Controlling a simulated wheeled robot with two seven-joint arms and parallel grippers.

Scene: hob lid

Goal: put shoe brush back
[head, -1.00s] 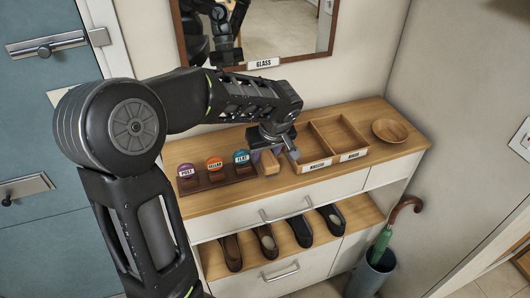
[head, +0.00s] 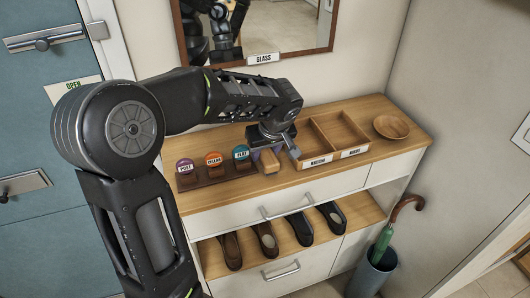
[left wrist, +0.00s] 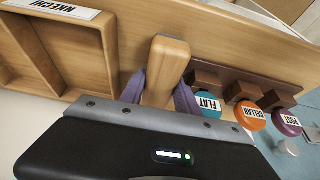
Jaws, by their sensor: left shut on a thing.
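The shoe brush, a light wooden block (head: 269,159), is at the left of the divided tray on the dresser top. In the left wrist view its wooden end (left wrist: 166,68) stands between two purple finger pads. My left gripper (head: 264,155) is shut on it. I cannot tell whether the brush touches the dresser top, and its bristles do not show. My right gripper is not in view.
The wooden tray (head: 317,161) has two empty-looking compartments with name labels. A dark rack (head: 212,179) with POST, CELLAR and FLAT tags stands left of the brush. A wooden bowl (head: 391,127) is at the right. A mirror (head: 330,30) hangs behind; shoes stand below.

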